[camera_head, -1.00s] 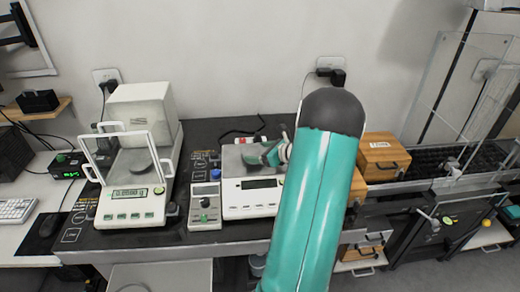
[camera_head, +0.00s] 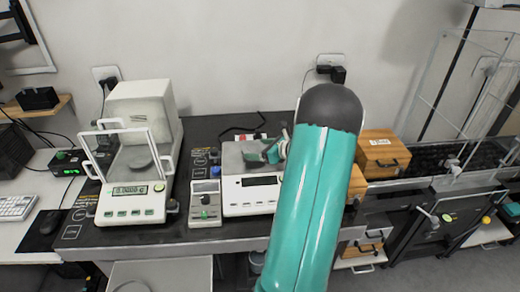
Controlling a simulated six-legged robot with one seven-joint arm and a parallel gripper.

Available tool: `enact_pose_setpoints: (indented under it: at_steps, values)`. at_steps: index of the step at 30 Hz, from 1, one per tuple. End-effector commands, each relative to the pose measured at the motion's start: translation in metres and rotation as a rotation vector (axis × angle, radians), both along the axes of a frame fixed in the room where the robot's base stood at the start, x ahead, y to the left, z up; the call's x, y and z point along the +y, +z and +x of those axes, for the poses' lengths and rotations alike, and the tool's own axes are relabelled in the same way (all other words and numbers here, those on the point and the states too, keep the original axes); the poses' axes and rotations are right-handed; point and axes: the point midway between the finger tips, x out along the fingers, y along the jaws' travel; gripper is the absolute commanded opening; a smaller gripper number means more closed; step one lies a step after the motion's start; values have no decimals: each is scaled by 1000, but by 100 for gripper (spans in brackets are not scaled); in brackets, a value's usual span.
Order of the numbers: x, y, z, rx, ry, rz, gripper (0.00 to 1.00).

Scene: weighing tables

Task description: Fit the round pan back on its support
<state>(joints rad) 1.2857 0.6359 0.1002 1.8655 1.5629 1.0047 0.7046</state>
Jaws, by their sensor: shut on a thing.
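My gripper (camera_head: 263,154) is low over the grey top of the right-hand balance (camera_head: 250,194). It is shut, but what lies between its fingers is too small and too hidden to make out. A round grey pan or disc (camera_head: 140,159) shows inside the left-hand balance (camera_head: 131,206), behind its raised clear front frame. My gripper is well to the right of that disc. I cannot see a second round pan. My teal arm covers the right edge of the right-hand balance.
A small control box (camera_head: 205,204) stands between the balances. Wooden drawer boxes (camera_head: 380,151) stand right of my arm. A clear upright panel (camera_head: 455,90) rises farther right. A keyboard (camera_head: 15,207) and mouse (camera_head: 50,222) lie at the left. Cables run along the back.

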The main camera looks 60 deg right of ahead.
Motion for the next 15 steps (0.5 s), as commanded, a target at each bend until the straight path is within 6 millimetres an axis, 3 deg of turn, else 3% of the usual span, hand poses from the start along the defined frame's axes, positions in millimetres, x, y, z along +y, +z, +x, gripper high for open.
enact_pose_setpoints:
  at_steps: [15]
  values:
    - [0,-10,0,0,0,0,56]
